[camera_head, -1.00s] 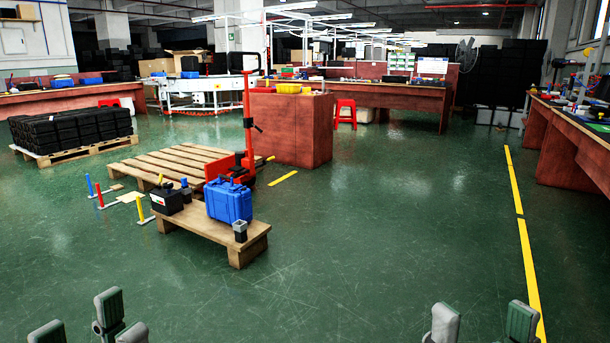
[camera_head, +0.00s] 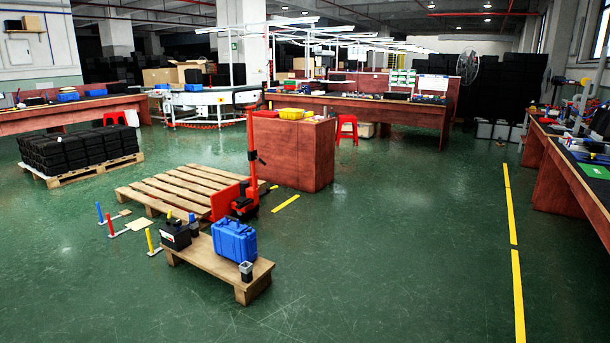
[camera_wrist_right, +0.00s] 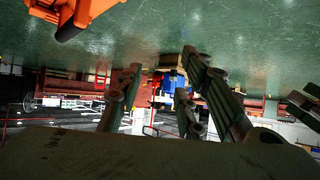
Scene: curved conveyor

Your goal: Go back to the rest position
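My right gripper (camera_wrist_right: 162,62) shows in the right wrist view. Its grey-green fingers stand apart with nothing between them, so it is open and empty. A dark part of my own arm fills the bottom of that view. Neither gripper shows in the head view now, and my left gripper is in no current view.
A low wooden bench (camera_head: 203,254) stands ahead left, with a blue case (camera_head: 234,241) and a black box (camera_head: 175,235) on it. Behind it are an empty pallet (camera_head: 178,187) and a red-orange pallet jack (camera_head: 252,165). Open green floor (camera_head: 400,240) lies ahead and right, before the right workbench (camera_head: 562,175).

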